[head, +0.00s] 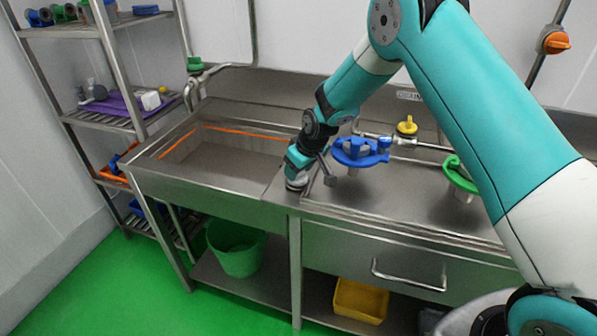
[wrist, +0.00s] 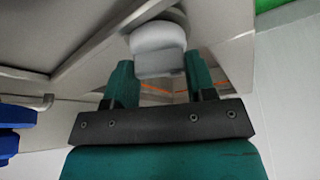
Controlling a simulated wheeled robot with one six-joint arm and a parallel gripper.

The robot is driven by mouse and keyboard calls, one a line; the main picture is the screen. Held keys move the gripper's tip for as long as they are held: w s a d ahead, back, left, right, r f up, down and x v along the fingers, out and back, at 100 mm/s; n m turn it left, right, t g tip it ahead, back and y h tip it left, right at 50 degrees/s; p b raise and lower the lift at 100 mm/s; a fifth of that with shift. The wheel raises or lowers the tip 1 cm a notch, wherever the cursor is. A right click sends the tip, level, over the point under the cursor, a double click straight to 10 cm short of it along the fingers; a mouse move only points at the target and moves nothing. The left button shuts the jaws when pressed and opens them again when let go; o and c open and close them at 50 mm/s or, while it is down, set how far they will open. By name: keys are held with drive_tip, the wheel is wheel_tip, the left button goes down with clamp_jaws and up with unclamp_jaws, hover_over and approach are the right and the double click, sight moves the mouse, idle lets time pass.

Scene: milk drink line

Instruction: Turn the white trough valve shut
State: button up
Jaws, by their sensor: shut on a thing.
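The white trough valve (wrist: 158,42) shows in the wrist view as a pale rounded knob with a blocky handle, between the two green fingers of my gripper (wrist: 160,76). My gripper is shut on that handle. In the head view, my gripper (head: 300,160) points down at the front edge of the steel trough (head: 220,190), near its right end. Only a pale bit of the valve (head: 296,184) shows below it there. The handle's turn angle is hard to tell from these views.
A drawer handle (head: 408,277) juts from the bench front. A green bucket (head: 237,250) sits below.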

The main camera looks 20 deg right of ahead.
drive_tip(key=m+h+b, duration=0.1)
drive_tip(key=m, duration=0.2)
drive_tip(key=m+h+b, duration=0.1)
drive_tip(key=m, duration=0.2)
drive_tip(key=shift+a+t+h, duration=0.15)
drive_tip(key=shift+t+h, duration=0.15)
drive_tip(key=m+h+b, duration=0.1)
drive_tip(key=m, duration=0.2)
drive_tip(key=m+h, duration=0.1)
drive_tip(key=m, duration=0.2)
drive_tip(key=shift+m+g+b, duration=0.3)
drive_tip(key=shift+g+b, duration=0.05)
drive_tip(key=shift+g, duration=0.05)
drive_tip(key=o, duration=0.9)
drive_tip(key=shift+r, duration=0.1)
drive_tip(key=v, duration=0.5)
drive_tip(key=b+v, duration=0.1)
drive_tip(key=v, duration=1.1)
drive_tip(key=shift+w+a+r+b, duration=0.1)
drive_tip(key=shift+a+b, duration=0.2)
drive_tip(key=shift+b, duration=0.05)
